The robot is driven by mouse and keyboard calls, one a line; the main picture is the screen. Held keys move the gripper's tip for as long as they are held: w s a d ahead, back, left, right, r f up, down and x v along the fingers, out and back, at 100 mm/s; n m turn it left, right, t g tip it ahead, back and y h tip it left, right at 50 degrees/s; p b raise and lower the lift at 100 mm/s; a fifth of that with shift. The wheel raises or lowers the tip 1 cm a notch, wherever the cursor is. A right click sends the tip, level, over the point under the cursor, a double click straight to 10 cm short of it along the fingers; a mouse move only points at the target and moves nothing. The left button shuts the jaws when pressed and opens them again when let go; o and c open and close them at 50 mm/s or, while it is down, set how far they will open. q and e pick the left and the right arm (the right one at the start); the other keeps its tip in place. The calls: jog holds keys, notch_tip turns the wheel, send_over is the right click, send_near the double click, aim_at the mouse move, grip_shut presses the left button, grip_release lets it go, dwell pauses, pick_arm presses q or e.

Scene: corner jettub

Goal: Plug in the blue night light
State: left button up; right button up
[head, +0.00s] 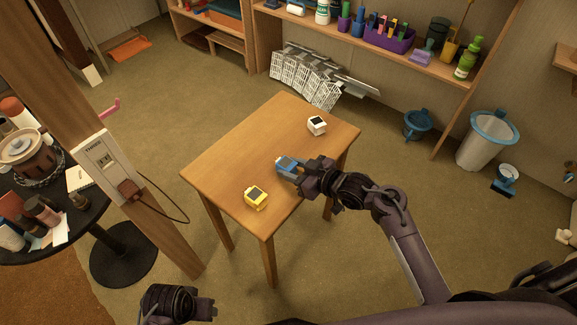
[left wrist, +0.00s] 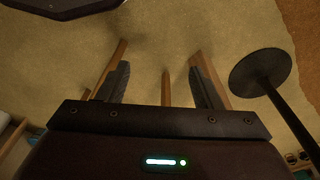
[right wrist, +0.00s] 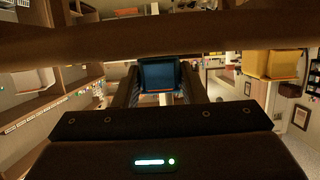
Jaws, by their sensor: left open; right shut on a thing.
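The blue night light (head: 287,163) is at the middle of the small wooden table in the head view. My right gripper (head: 298,171) is shut on it; the blue night light also shows between the fingers in the right wrist view (right wrist: 159,75). I cannot tell whether it touches the tabletop. A yellow night light (head: 256,197) and a white night light (head: 317,125) stand on the table. An outlet plate (head: 103,163) is on the wooden post at left, with a brown plug and cord in its lower part. My left gripper (left wrist: 160,88) is open and empty, low at the left.
The wooden table (head: 225,165) stands in the middle of the floor. A round black table (head: 85,225) with jars is behind the post. A pink hook (head: 110,107) sticks out above the outlet. Shelves (head: 420,62) and bins (head: 487,140) are at the back right.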

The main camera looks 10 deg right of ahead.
aim_at(292, 166)
notch_tip(292, 166, up, 2)
jog(key=shift+r+p, duration=0.25)
jog(key=shift+p, duration=0.85)
notch_tip(292, 166, up, 2)
jog(key=shift+r+p, duration=0.1)
jog(key=shift+p, duration=1.05)
notch_tip(292, 166, up, 3)
jog(key=p, duration=0.3)
pick_arm(q)
jog(key=s+a+f, duration=0.2)
jog(key=s+f, duration=0.2)
jog(key=f, duration=0.4)
jog(key=s+a+f, duration=0.2)
jog(key=s+f, duration=0.2)
jog(key=f, duration=0.5)
jog(key=shift+s+a+n, duration=0.15)
jog(key=shift+a+n, duration=0.1)
jog(key=shift+n, duration=0.05)
jog(key=shift+f, duration=0.1)
